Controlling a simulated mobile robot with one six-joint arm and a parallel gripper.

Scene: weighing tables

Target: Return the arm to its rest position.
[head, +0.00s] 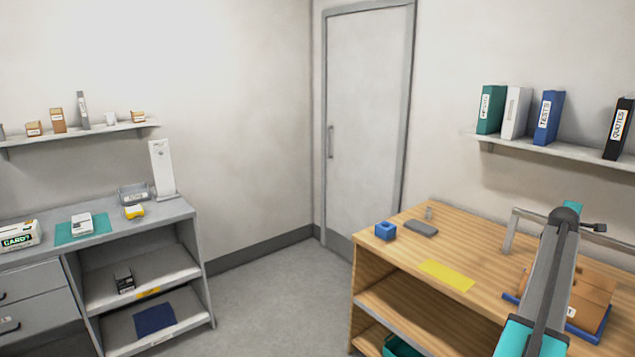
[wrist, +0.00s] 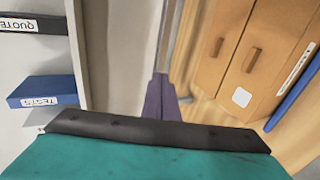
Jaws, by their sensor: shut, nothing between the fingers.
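My gripper (wrist: 161,92) shows in the wrist view as narrow purple-grey fingers, closed together and empty. They are in front of a pale wall and door area, touching nothing that I can see. A teal part with a dark edge, my own, fills the bottom of that view. In the head view my arm (head: 550,275) rises from the bottom right over the wooden table (head: 405,262) to a dark rounded joint. I cannot make out the fingers clearly in the head view.
Brown cartons (head: 590,300) on a blue tray (head: 600,325) lie beside and behind my arm. A binder shelf (head: 545,150) is above. A blue block (head: 385,231), grey slab (head: 421,228) and yellow mat (head: 447,276) lie left. Floor (head: 285,290) between table and grey bench (head: 150,222) is clear.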

